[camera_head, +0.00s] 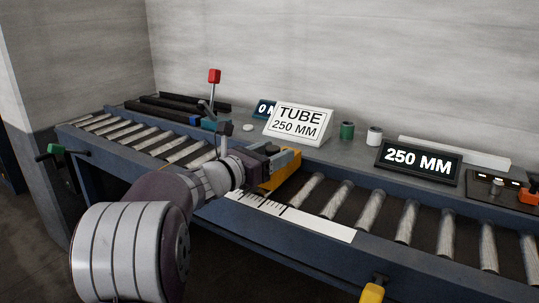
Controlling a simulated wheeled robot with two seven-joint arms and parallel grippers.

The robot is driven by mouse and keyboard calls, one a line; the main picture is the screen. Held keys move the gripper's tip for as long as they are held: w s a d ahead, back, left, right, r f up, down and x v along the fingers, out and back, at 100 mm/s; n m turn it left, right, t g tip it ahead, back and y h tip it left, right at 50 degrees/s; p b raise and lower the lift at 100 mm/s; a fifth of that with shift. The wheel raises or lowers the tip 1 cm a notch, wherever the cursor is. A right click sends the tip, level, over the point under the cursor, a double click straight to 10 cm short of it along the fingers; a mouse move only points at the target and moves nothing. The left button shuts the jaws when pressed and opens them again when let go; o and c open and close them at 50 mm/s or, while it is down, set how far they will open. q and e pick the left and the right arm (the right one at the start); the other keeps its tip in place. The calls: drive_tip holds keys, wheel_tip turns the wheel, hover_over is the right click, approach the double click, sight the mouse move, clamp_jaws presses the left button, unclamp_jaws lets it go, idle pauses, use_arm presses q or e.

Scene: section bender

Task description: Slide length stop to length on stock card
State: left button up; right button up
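The yellow length stop (284,172) sits across the roller table, beside the white scale (290,216) with black marks. My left gripper (268,152) is at the upper part of the stop and hides some of it. Its fingers are too small and too covered to tell whether they are shut on the stop. The white stock card (298,123) stands behind the stop and reads "TUBE 250 MM". A dark display (418,161) to the right reads "250 MM". My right gripper is not in view.
Rollers (410,220) run along the table on both sides of the stop. A red-topped lever (214,77) rises at the back left. A control panel (497,188) is at the right.

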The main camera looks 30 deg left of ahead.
use_arm(q)
drive_tip(key=p+v, duration=0.1)
drive_tip(key=v, duration=1.1)
drive_tip(key=shift+s, duration=0.3)
drive_tip(key=shift+a, duration=0.1)
